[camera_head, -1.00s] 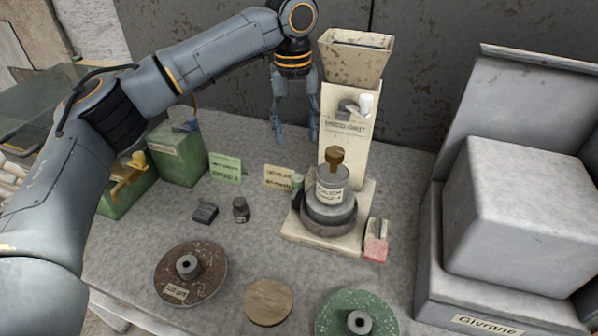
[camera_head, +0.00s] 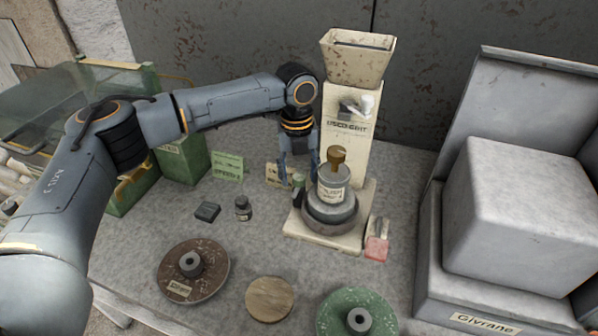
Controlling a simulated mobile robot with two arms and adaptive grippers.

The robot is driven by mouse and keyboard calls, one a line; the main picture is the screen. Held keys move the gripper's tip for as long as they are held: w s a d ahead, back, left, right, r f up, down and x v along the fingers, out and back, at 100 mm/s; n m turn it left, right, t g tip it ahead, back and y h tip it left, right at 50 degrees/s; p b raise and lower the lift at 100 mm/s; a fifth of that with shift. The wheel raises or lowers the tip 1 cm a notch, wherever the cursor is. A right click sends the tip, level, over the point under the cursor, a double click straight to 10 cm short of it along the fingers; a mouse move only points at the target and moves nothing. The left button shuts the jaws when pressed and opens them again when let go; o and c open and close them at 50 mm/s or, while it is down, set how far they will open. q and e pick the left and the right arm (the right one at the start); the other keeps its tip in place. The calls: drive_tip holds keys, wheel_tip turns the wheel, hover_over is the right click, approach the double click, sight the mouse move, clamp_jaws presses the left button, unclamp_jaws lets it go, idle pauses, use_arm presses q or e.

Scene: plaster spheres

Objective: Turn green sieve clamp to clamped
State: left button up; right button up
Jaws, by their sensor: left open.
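The green sieve clamp (camera_head: 299,183) is a small upright green piece with a pale top at the left side of the machine's cream base (camera_head: 318,238). It stands beside the grey round sieve part (camera_head: 331,215), which has a labelled grey cylinder (camera_head: 333,184) with a brass knob on it. My left gripper (camera_head: 299,174) is open and points down just over the clamp, its fingers to either side of the clamp's top. I cannot tell whether they touch it. The clamp's lower part is partly hidden. My right gripper is not in view.
A used-grit hopper (camera_head: 357,58) rises behind the base. A brown disc (camera_head: 193,270), a wooden disc (camera_head: 269,299) and a green disc (camera_head: 357,312) lie in front. A small dark jar (camera_head: 243,208) and block (camera_head: 207,212) stand left. A large grey box (camera_head: 520,215) fills the right.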

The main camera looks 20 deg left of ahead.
use_arm(q)
clamp_jaws()
drive_tip(key=shift+r+n+p, duration=0.2)
drive_tip(key=shift+n+p, duration=0.1)
drive_tip(key=shift+p, duration=0.45)
drive_tip(key=n+p, duration=1.1)
drive_tip(key=p, duration=0.3)
drive_tip(key=shift+s, duration=0.1)
drive_tip(key=n+p, duration=0.3)
drive_tip(key=n, duration=0.1)
drive_tip(key=shift+f+n+y+p, duration=0.15)
drive_tip(key=shift+n+y+p, duration=0.15)
drive_tip(key=shift+n+p, duration=0.8)
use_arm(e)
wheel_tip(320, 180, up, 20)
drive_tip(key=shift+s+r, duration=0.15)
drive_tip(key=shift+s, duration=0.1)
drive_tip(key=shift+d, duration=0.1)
use_arm(q)
unclamp_jaws()
